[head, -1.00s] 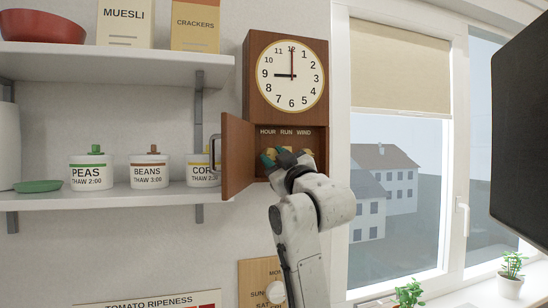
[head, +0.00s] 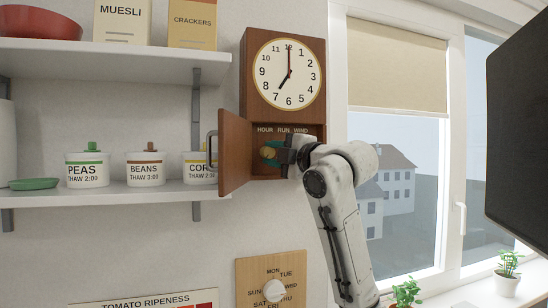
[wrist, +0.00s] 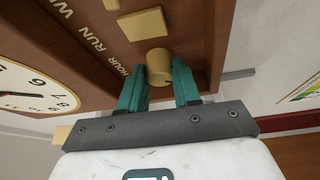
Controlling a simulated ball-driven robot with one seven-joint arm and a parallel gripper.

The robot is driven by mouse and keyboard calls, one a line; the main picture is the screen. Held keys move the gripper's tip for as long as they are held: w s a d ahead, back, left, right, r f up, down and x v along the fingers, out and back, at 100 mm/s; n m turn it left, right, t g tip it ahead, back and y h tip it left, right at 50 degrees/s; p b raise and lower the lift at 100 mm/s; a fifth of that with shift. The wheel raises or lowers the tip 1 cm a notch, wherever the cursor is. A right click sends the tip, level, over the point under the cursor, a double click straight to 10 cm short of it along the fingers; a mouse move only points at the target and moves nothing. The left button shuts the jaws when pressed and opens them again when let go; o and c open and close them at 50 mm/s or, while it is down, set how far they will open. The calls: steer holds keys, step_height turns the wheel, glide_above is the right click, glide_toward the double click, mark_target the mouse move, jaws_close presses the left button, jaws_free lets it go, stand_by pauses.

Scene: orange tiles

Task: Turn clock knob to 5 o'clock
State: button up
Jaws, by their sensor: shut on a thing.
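The wooden wall clock (head: 255,92) has a round white face (head: 288,74). One hand points at 12 and the other at about 7. Below the face is an open compartment labelled HOUR, RUN and WIND. My gripper (head: 271,153) reaches into it from the right, with its teal fingers at the HOUR knob (head: 267,152). In the wrist view, the brass HOUR knob (wrist: 158,62) sits between the two fingers, which are shut on it.
The compartment's small door (head: 234,152) stands open to the left, close to my fingers. A shelf (head: 120,195) with labelled jars is left of the clock. A window (head: 395,200) is on the right. A day dial (head: 274,290) hangs below.

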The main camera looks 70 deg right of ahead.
steer(key=n+g, duration=0.1)
steer(key=n, duration=0.2)
steer(key=n+g+y, duration=0.1)
steer(key=n, duration=0.1)
steer(key=shift+r+n+g, duration=0.2)
steer(key=shift+n+g, duration=0.1)
steer(key=shift+n, duration=0.1)
steer(key=n+g, duration=0.2)
steer(key=n, duration=0.2)
steer(key=shift+w+a+r, duration=0.1)
steer(key=shift+w, duration=0.05)
steer(key=shift+n+g+h, duration=0.3)
steer(key=o, duration=0.8)
steer(key=shift+c, duration=0.2)
steer(key=shift+a+r+b, duration=0.1)
steer(key=shift+b, duration=0.25)
steer(key=b+v, duration=0.3)
steer(key=v, duration=0.7)
steer(key=shift+s, duration=0.3)
steer(key=shift+a, duration=0.15)
